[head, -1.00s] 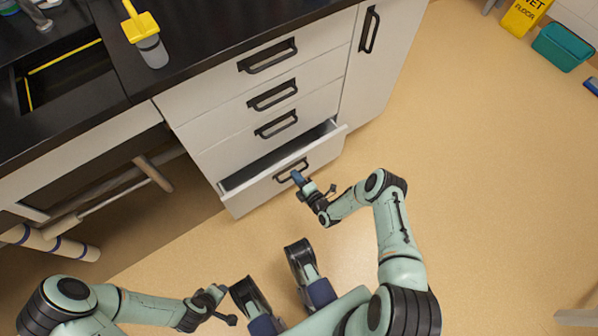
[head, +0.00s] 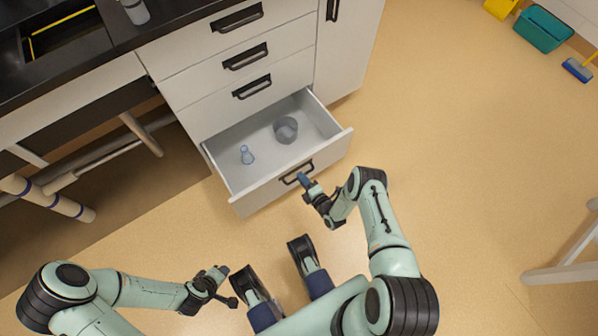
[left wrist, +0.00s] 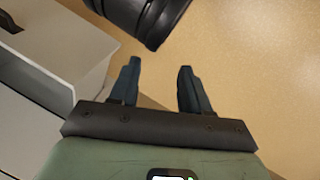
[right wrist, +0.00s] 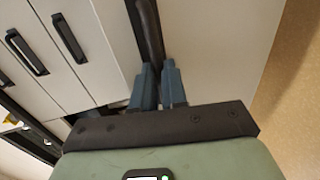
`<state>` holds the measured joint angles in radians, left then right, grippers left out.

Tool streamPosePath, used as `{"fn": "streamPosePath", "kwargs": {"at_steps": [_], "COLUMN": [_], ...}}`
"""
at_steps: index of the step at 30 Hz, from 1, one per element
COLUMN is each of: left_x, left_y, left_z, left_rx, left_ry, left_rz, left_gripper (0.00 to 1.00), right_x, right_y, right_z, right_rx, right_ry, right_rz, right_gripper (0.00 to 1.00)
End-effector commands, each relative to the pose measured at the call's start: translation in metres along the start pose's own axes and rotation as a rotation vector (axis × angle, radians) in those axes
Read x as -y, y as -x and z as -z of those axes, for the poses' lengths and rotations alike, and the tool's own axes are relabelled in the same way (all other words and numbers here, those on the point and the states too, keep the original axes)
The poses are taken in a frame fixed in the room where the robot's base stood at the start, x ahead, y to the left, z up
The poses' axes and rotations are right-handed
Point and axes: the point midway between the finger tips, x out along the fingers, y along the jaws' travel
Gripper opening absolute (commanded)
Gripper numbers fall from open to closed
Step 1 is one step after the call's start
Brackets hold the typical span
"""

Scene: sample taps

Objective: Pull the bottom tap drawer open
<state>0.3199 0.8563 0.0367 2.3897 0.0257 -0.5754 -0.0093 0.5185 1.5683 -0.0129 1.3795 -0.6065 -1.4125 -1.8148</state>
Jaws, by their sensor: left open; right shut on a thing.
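The bottom tap drawer (head: 240,199) stands well open in the head view, its inside showing. Its black handle (head: 297,172) is on the white front, and it also shows in the right wrist view (right wrist: 148,35). My right gripper (head: 304,181) is shut on this handle; its blue fingers (right wrist: 158,78) meet around the bar in the right wrist view. My left gripper (head: 222,272) is open and empty, low and left of the drawer; its two fingers (left wrist: 158,85) are apart in the left wrist view.
A dark counter (head: 60,60) is at upper left. A teal bin (head: 544,30) stands far right.

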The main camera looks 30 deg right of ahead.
Motion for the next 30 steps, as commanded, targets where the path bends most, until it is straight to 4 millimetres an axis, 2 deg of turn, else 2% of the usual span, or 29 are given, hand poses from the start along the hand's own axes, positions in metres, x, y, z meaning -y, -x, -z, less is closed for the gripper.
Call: {"fn": "streamPosePath", "kwargs": {"at_steps": [1, 3, 10, 16, 27, 28, 30], "left_x": [-0.004, -0.005, -0.009, -0.010, -0.010, -0.010, -0.010], "left_y": [0.010, 0.016, 0.028, 0.031, 0.032, 0.032, 0.032], "left_z": [-0.007, -0.016, -0.034, -0.041, -0.041, -0.041, -0.041], "left_rx": [0.021, 0.049, 0.105, 0.123, 0.126, 0.125, 0.125], "left_ry": [-0.003, -0.005, -0.008, -0.009, -0.009, -0.009, -0.009], "left_rz": [-0.003, -0.004, -0.006, -0.007, -0.007, -0.007, -0.007], "left_gripper": [0.47, 0.47, 0.47, 0.47, 0.47, 0.47, 0.47], "right_x": [0.002, 0.005, 0.012, 0.015, 0.015, 0.015, 0.015], "right_y": [0.014, 0.027, 0.056, 0.066, 0.067, 0.067, 0.067], "right_z": [0.000, 0.000, -0.001, -0.001, -0.001, -0.001, -0.001], "right_rx": [0.001, 0.001, 0.002, 0.001, 0.001, 0.001, 0.001], "right_ry": [-0.001, -0.001, 0.000, 0.000, 0.000, 0.000, 0.000], "right_rz": [0.011, 0.010, 0.008, 0.008, 0.006, 0.006, 0.005], "right_gripper": [0.00, 0.00, 0.00, 0.00, 0.00, 0.16, 0.38]}}
